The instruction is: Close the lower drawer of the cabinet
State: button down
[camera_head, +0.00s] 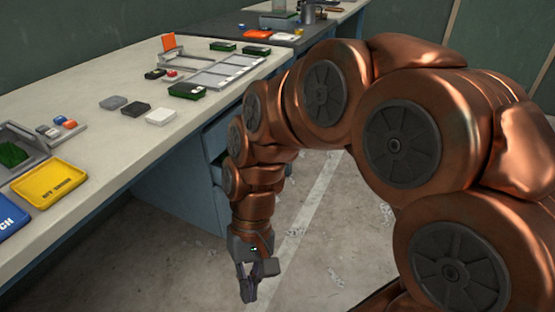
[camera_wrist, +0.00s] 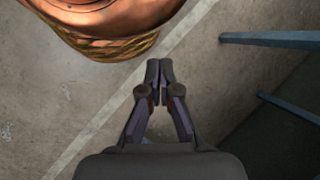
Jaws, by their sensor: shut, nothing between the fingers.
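The blue cabinet (camera_head: 180,190) stands under the workbench in the head view. My copper arm covers part of its drawer fronts. A drawer (camera_head: 214,170) beside my arm seems to stick out from the cabinet, but I cannot tell how far. My gripper (camera_head: 248,292) hangs low over the floor, in front of and to the right of the cabinet, pointing down. Its fingers (camera_wrist: 160,68) are together and empty in the wrist view, apart from any drawer. Blue bars (camera_wrist: 268,40) show at the right of the wrist view; I cannot tell which part they belong to.
The workbench top (camera_head: 90,150) carries a yellow tray (camera_head: 48,184), a blue tray (camera_head: 8,220), small boxes and a grey rack (camera_head: 225,72). The concrete floor (camera_head: 345,250) with a pale painted line is clear around my gripper.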

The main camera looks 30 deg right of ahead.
jog(key=w+a+m+y, duration=0.3)
jog(key=w+y, duration=0.1)
jog(key=w, duration=0.3)
jog(key=w+d+r+m+t+y, duration=0.1)
jog(key=w+d+m+t+y, duration=0.3)
jog(key=w, duration=0.5)
jog(key=w+d+m+t+y, duration=0.3)
jog(key=w+d+m, duration=0.25)
jog(key=w, duration=0.35)
jog(key=w+d+f+m+t, duration=0.2)
jog(key=w+d+m+t, duration=0.15)
jog(key=d, duration=0.45)
jog(key=w+d+f+m+t, duration=0.2)
jog(key=d+f+m+t, duration=0.15)
jog(key=d, duration=0.45)
jog(key=s+d+f+m+t+h, duration=0.1)
jog(key=d+f+m+t+h, duration=0.25)
jog(key=d, duration=0.35)
jog(key=s+d+f+m+t+h, duration=0.1)
jog(key=d+f+m+t+h, duration=0.15)
jog(key=d+m, duration=0.4)
jog(key=w+a+n+b, duration=0.1)
jog(key=w+a+b, duration=0.2)
jog(key=w, duration=0.9)
jog(key=shift+a+f+n+g+y+b, duration=0.3)
jog(key=shift+a+n+g+y+b, duration=0.1)
jog(key=shift+a, duration=1)
jog(key=shift+w, duration=0.15)
